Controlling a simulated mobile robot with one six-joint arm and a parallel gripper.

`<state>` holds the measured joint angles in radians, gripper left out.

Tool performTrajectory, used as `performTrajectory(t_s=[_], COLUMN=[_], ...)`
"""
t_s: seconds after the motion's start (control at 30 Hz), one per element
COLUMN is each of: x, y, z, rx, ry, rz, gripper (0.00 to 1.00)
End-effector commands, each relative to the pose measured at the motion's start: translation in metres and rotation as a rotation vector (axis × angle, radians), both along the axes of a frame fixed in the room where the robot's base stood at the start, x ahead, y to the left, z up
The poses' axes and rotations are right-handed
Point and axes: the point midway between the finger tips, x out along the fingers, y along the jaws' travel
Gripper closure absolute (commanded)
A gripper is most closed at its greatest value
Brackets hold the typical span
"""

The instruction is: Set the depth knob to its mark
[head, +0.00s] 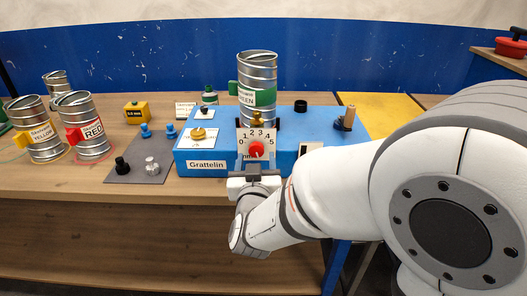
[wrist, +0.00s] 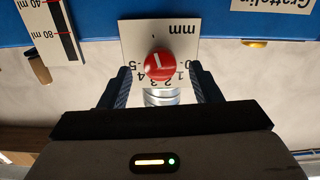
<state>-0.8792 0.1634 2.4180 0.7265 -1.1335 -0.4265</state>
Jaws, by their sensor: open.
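The depth knob (head: 256,149) is red and round with a white line, on a white dial plate (head: 244,134) numbered 0 to 5, on the front of the blue machine (head: 318,123). In the wrist view the picture is upside down; the knob (wrist: 160,66) sits between the fingers, with "mm" on the plate (wrist: 186,46). My gripper (wrist: 160,84) is open, one finger each side of the knob, with gaps visible. In the head view my gripper (head: 256,170) is just below the knob. I cannot make out a separate mark.
A can labelled GREEN (head: 259,78) stands on the machine behind the dial. Cans labelled YELLOW (head: 42,146) and RED (head: 88,145) stand at left. A grey mat (head: 137,172) holds small knobs. A yellow block (head: 137,113) stands behind it. The front left bench is clear.

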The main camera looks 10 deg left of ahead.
Motion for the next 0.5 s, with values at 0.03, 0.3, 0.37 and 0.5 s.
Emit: performTrajectory(t_s=[0.03,0.3,0.37,0.5], x=[0.0062,0.0161,0.0158,0.0156], y=[0.0008,0.0038,0.0039,0.0040], z=[0.0003,-0.0003,-0.0002,-0.0002], rx=[-0.001,0.000,0.000,0.000], ry=[0.001,0.001,0.001,0.001], rz=[-0.002,0.001,0.001,0.002], gripper=[0.43,0.43,0.43,0.47])
